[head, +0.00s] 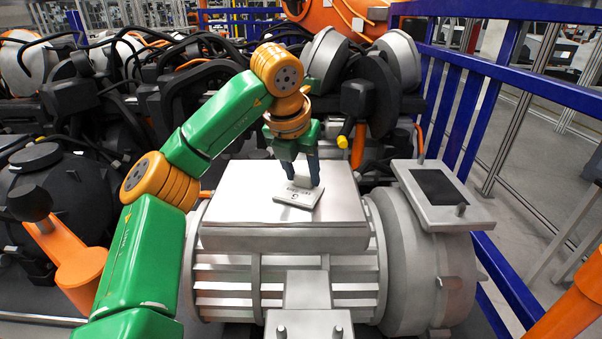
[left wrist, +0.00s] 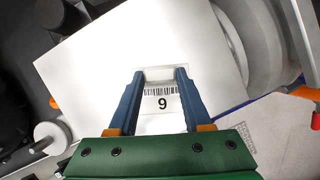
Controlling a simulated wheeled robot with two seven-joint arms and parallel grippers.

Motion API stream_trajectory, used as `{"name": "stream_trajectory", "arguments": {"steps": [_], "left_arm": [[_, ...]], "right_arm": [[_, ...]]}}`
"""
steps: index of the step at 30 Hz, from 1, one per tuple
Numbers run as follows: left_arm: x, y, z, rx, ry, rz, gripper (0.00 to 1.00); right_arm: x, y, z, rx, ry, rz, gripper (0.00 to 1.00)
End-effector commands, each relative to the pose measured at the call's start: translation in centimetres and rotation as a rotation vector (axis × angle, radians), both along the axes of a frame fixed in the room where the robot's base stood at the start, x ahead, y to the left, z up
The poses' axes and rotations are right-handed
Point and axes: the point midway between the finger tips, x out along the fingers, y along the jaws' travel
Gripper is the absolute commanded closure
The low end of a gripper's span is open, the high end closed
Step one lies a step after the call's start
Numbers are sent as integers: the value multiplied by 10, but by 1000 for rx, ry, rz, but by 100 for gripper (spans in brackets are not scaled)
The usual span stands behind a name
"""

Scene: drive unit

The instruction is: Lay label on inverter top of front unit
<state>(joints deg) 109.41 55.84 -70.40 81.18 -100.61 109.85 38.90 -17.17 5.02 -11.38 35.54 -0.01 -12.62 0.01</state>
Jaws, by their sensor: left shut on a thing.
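The label (head: 297,197) is a small pale plate with a raised tab; its barcode and a number 9 show in the left wrist view (left wrist: 161,115). My left gripper (head: 303,180) points down from above, its dark blue fingers shut on the label's tab. The label is over the right part of the inverter top (head: 245,190), a flat silver lid on the front unit (head: 285,275). It lies flat, on or just above the lid; I cannot tell if it touches. The lid also shows in the left wrist view (left wrist: 100,60). My right gripper is not in view.
A grey box with a black panel (head: 438,186) stands at the unit's right end. Dark cables and machinery (head: 150,90) crowd behind and left. Blue rails (head: 520,80) run along the right. The left part of the lid is bare.

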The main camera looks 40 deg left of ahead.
Motion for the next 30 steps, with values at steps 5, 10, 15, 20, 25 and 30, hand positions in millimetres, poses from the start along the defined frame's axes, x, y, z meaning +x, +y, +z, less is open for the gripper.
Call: {"name": "stream_trajectory", "arguments": {"steps": [5, 10, 15, 20, 25, 30], "left_arm": [[0, 0, 0, 1, 2, -1, 21], [0, 0, 0, 1, 2, -1, 21], [-2, -1, 8, 1, -1, -1, 21], [-16, -5, 48, 3, -4, -1, 21], [-33, -10, 90, 2, -2, -1, 21], [-42, -13, 110, 1, 1, -1, 21]], "right_arm": [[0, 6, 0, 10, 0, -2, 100], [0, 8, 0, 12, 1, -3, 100], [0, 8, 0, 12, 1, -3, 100], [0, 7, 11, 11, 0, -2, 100], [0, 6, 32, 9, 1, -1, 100], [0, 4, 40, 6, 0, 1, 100]]}}
